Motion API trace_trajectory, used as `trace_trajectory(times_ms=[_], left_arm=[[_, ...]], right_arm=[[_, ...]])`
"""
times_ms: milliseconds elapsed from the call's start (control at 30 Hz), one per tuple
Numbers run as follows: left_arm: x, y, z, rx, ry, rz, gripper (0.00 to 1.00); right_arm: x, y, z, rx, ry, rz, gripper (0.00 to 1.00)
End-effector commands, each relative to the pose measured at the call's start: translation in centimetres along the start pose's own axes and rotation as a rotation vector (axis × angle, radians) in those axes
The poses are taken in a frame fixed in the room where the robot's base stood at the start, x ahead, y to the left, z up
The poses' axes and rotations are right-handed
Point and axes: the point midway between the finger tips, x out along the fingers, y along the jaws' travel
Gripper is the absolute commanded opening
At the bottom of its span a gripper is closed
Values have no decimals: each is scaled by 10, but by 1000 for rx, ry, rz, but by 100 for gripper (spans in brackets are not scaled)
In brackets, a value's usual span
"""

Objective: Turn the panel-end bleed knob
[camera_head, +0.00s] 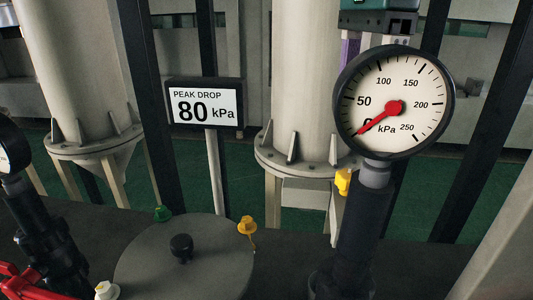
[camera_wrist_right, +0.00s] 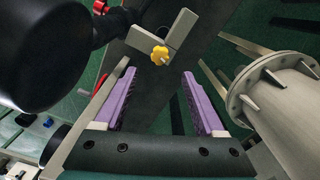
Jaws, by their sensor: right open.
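A small yellow knob (camera_head: 343,181) sits just left of the black stem under the large gauge, and I take it as the bleed knob. In the right wrist view the yellow knob (camera_wrist_right: 160,55) lies beyond the fingertips, in line with the gap, against a grey bracket (camera_wrist_right: 172,36). My right gripper (camera_wrist_right: 158,78) is open, its two purple fingers apart with nothing between them. In the head view its teal and dark body (camera_head: 378,20) shows at the top, behind the gauge, which hides part of the fingers. My left gripper is in neither view.
The large gauge (camera_head: 420,100), needle near 0, stands close in front of the right gripper. A "PEAK DROP 80 kPa" display (camera_head: 204,106) stands left. A flanged column (camera_wrist_right: 270,95) stands right of the fingers.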

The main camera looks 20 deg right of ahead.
Motion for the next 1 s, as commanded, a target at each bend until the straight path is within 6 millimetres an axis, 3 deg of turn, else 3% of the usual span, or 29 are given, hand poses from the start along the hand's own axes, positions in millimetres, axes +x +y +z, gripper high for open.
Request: trace_trajectory(times_ms=[300,433,833,1000], left_arm=[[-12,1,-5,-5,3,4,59],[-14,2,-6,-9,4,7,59],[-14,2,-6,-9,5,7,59],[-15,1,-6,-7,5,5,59]], right_arm=[[58,2,0,1,2,5,72],[75,1,0,0,1,3,72],[84,0,0,-1,1,0,70],[84,0,0,-1,1,0,51]])
